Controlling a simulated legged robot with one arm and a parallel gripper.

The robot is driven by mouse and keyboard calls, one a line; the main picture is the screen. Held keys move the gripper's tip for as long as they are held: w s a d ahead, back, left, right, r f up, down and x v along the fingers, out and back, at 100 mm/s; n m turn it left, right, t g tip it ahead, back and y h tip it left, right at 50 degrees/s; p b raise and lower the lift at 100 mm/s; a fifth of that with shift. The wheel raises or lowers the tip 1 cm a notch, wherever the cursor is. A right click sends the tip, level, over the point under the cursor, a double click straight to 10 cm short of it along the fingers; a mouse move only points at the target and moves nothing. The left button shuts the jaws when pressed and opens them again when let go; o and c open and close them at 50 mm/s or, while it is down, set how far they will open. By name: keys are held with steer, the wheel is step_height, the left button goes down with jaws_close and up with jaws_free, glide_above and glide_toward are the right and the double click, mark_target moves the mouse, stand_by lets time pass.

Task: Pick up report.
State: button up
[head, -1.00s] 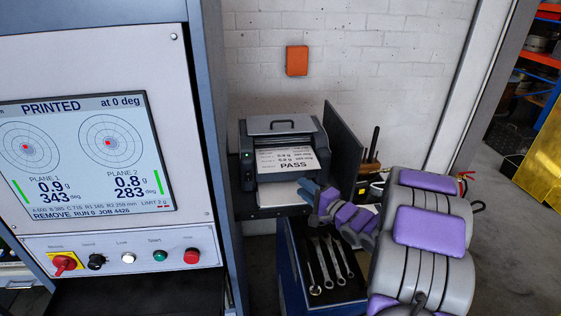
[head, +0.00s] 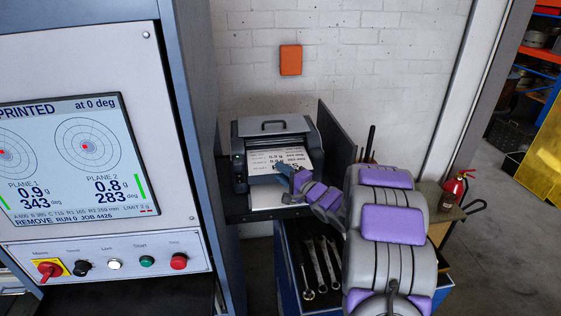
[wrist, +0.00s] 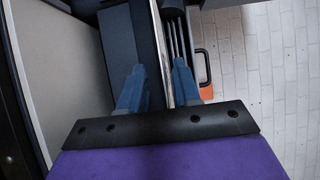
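The report (head: 268,157) is a white printed sheet lying sloped at the front of the grey and black printer (head: 272,127) in the head view. My gripper (head: 284,172) is at the sheet's lower right edge and hides part of its print. In the wrist view, the two blue fingers (wrist: 159,68) stand apart. A thin bright strip, which looks like the sheet seen edge-on (wrist: 163,50), runs between them. I cannot tell whether either finger touches it.
A dark upright panel (head: 341,146) stands just right of the printer. Below it is a blue cabinet with several wrenches (head: 320,264). The balancing machine's panel (head: 100,190) fills the left side. A red extinguisher (head: 455,186) stands to the right.

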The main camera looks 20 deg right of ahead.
steer(key=shift+d, duration=0.2)
steer(key=a, duration=0.3)
steer(key=shift+a+r, duration=0.2)
steer(key=shift+r, duration=0.05)
jaws_close()
steer(key=shift+s+d+f, duration=0.1)
steer(key=shift+d, duration=0.9)
steer(key=shift+a, duration=0.15)
steer(key=shift+a, duration=0.1)
